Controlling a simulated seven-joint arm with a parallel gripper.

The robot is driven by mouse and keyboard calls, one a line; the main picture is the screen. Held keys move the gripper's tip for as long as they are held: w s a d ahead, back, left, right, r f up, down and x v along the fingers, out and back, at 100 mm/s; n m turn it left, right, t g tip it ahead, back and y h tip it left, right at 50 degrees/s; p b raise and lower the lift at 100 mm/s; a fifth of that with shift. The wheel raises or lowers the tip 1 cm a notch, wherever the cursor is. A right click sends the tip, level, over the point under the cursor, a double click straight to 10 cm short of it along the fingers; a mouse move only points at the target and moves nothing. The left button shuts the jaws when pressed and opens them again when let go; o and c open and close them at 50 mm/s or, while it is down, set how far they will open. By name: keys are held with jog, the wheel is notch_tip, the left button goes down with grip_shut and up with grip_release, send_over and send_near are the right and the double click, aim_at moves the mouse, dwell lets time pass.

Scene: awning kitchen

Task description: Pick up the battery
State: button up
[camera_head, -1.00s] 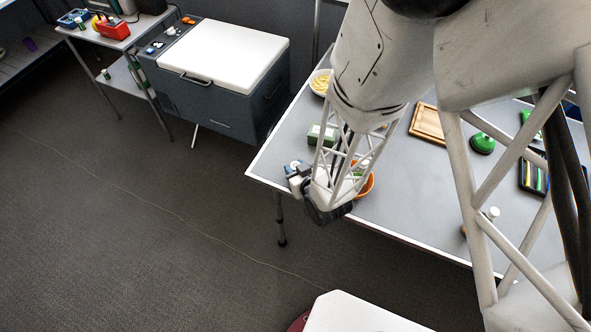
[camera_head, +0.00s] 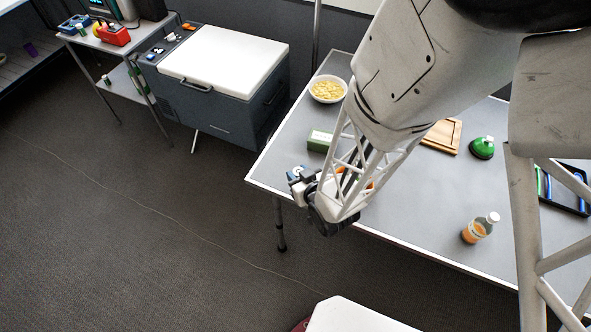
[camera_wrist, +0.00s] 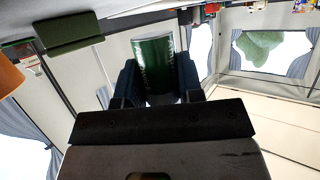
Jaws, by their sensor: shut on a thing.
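The battery (camera_wrist: 153,66) is a dark green cylinder with faint lettering, seen in the wrist view. My gripper (camera_wrist: 158,78) has a dark finger on each side of it and is shut on it. In the head view, my gripper (camera_head: 302,182) is at the front left corner of the grey table (camera_head: 405,210), seemingly above its edge. I cannot make out the battery clearly there.
A green box (camera_head: 319,140) and a bowl of yellow food (camera_head: 327,89) stand near the table's left end. A wooden board (camera_head: 442,135), a green round object (camera_head: 482,148), an orange bottle (camera_head: 478,229) and a black tray (camera_head: 573,205) are farther right. Open floor lies left.

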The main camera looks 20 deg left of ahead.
jog(key=s+d+r, duration=0.1)
jog(key=s+d, duration=0.8)
jog(key=shift+s+d+r, duration=0.15)
jog(key=shift+s, duration=0.15)
jog(key=shift+w, duration=0.1)
dwell(0.4)
